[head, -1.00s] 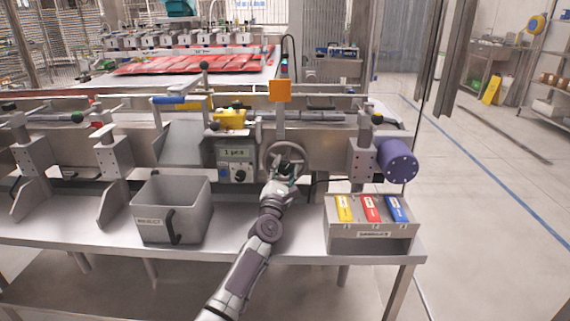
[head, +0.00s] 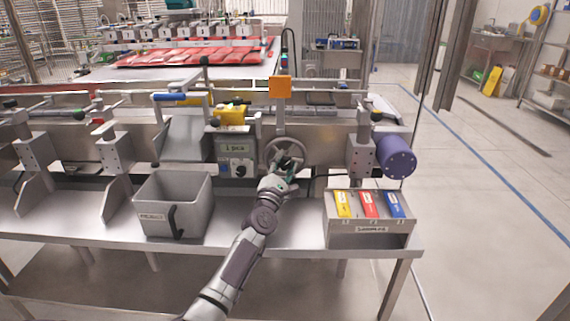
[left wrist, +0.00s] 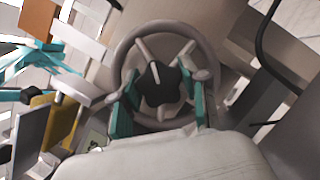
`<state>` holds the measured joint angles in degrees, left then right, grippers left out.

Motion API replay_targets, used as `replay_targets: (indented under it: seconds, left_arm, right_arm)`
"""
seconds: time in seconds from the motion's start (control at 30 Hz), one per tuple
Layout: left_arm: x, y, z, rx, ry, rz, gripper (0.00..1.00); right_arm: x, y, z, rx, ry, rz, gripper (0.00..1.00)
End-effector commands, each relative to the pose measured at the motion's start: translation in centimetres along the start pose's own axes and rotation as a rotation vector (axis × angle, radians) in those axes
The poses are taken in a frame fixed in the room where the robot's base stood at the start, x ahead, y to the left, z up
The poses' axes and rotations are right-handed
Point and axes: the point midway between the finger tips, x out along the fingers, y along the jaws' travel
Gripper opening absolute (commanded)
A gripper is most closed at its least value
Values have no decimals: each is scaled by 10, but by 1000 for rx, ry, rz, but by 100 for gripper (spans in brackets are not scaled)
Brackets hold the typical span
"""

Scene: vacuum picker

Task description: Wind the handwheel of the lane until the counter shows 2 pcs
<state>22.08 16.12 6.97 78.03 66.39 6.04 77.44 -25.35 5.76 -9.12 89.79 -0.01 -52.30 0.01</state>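The handwheel (head: 303,150) is a grey ring with spokes on the front of the lane. In the left wrist view, the handwheel (left wrist: 212,58) has a black lobed knob (left wrist: 160,83) with a white mark at its centre. My left gripper (head: 285,163) is at the wheel. In the left wrist view, the teal fingers of my left gripper (left wrist: 160,95) lie on both sides of the knob and appear shut on it. The counter (head: 236,149), left of the wheel, reads 1 pcs. My right gripper is not in view.
A grey bin (head: 150,217) stands on the bench left of my arm. A sample box (head: 345,235) with yellow, red and blue cards stands to the right. A purple cylinder (head: 396,157) sticks out above it. Some bare bench (head: 300,237) lies between arm and box.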

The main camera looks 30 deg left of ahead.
Motion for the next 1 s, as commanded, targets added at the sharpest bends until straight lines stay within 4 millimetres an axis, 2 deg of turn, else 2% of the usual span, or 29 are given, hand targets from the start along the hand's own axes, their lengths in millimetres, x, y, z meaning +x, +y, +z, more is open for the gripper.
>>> replay_targets:
  seconds: [0.03, 0.13, 0.43, 0.53, 0.67, 1.0]
  left_arm:
    - [0, 0, 0, 0, 0, 1, 53]
    - [0, 0, 0, 0, 0, 1, 69]
    - [0, 0, 0, -1, 0, 0, 70]
    - [-6, -1, 0, -3, 0, -1, 70]
    - [-26, -2, 0, -5, 1, -1, 70]
    - [-96, -1, -1, 0, 1, -2, 70]
  right_arm:
    - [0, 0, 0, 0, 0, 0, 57]
    - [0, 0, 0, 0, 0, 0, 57]
    - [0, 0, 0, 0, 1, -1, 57]
    - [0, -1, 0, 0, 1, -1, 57]
    - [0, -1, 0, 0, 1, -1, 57]
    - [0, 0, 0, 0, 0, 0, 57]
